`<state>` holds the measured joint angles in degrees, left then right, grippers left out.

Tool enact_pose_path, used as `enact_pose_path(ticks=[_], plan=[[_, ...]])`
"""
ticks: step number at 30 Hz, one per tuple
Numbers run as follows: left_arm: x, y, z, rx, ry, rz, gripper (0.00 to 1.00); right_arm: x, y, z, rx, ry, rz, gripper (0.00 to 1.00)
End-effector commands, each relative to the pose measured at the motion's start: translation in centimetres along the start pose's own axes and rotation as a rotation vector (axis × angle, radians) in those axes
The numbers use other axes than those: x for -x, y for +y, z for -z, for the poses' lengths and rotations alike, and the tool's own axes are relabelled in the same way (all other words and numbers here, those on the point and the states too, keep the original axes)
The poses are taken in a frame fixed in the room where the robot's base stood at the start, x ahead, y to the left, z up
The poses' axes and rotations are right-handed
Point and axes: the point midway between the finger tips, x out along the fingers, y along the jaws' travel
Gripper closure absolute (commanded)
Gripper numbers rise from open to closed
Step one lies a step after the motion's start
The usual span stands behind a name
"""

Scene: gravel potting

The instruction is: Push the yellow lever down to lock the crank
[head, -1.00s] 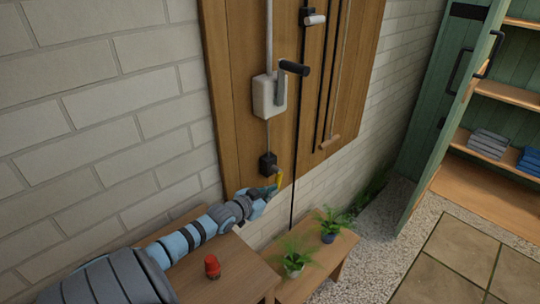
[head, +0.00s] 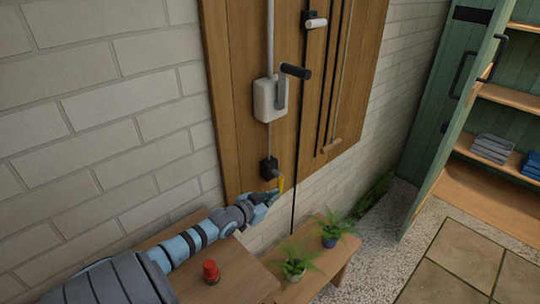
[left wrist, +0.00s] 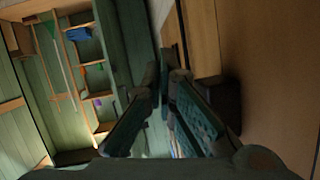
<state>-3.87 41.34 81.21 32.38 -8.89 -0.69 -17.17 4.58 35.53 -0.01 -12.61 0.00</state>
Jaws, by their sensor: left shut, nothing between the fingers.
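The small yellow lever (head: 281,184) hangs below and to the right of a black block (head: 270,168) on the wooden board, and its tip points down. My left gripper (head: 274,194) is shut and empty beside the lever's lower part. I cannot tell whether they touch. The crank is a grey arm with a black handle (head: 295,71) on a white box (head: 265,100) higher up. In the left wrist view the fingertips (left wrist: 165,78) are together, with a dark block (left wrist: 217,98) to their right; the lever is not distinguishable there. My right gripper is out of view.
A wooden table (head: 240,262) below my left arm holds a red object (head: 211,271). A low bench (head: 330,265) with two potted plants stands to its right. A wooden handle (head: 332,146) hangs on the board. An open green cabinet (head: 470,95) stands at the right.

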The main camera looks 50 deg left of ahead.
Motion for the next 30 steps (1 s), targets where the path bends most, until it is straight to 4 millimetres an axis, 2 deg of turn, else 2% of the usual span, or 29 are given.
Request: enact_pose_path(ticks=[14, 17, 27, 30], plan=[[0.1, -0.1, 0.3, 0.000, 0.000, -0.001, 1.00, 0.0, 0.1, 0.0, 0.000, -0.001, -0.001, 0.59], [0.4, -0.2, 1.3, -0.004, 0.001, -0.003, 1.00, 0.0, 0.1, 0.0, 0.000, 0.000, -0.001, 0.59], [2.7, -1.5, 7.5, -0.006, 0.001, 0.000, 1.00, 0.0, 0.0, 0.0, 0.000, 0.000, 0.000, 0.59], [3.1, -1.7, 8.6, -0.004, 0.000, 0.001, 1.00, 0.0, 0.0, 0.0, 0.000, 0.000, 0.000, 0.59]])
